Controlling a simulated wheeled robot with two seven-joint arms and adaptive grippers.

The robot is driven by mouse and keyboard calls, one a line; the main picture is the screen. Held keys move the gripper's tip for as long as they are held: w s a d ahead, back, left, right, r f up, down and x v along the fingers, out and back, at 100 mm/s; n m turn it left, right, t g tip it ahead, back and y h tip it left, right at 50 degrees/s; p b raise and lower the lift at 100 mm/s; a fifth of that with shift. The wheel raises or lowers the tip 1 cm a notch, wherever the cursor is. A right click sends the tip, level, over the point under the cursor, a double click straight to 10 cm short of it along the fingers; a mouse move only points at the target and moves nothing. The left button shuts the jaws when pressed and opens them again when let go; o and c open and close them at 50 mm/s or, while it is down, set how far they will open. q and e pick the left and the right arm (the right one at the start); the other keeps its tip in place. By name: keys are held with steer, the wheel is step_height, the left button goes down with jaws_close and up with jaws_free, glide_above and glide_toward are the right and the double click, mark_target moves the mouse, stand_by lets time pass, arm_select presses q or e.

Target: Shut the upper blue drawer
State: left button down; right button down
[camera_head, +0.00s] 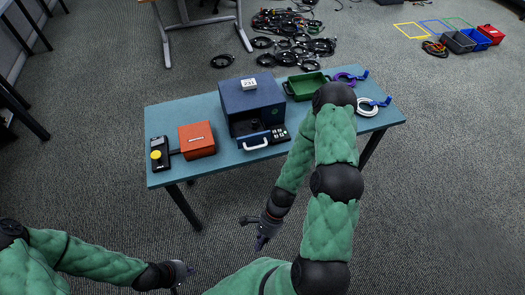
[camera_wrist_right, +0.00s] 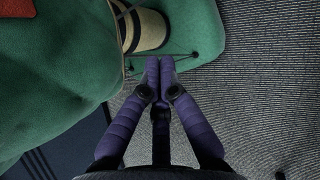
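The blue drawer cabinet (camera_head: 240,97) stands on the table, with a white label on top. Its drawer (camera_head: 252,136) is pulled out towards me, with a white handle on its front and a dark interior showing. I cannot make out a second drawer. My right gripper (camera_head: 261,243) hangs in front of the table, low and apart from the drawer. In the right wrist view its purple fingers (camera_wrist_right: 160,65) meet at the tips with nothing between them. My left gripper (camera_head: 187,271) is at the bottom, away from the table; its fingers are too small to judge.
On the blue table (camera_head: 220,165), an orange-red box (camera_head: 197,140) and a yellow-button device (camera_head: 159,155) stand left of the cabinet. A green tray (camera_head: 306,86), purple cable (camera_head: 343,79) and white cable (camera_head: 367,107) lie to the right. A small dark keypad (camera_head: 280,133) sits beside the drawer.

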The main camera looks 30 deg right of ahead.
steer(key=w+d+r+m+t+y+p, duration=0.1)
steer(key=w+d+r+m+t, duration=0.4)
steer(key=d+r+m+t, duration=0.75)
steer(key=w+d+r+m+t+y+p, duration=0.1)
steer(key=w+d+r+m+t, duration=0.5)
steer(key=m, duration=1.4)
steer(key=w+a+f+g+b, duration=0.2)
steer(key=w+b, duration=0.2)
steer(key=w, duration=0.7)
steer(key=shift+w, duration=0.25)
steer(key=shift+a+r, duration=0.1)
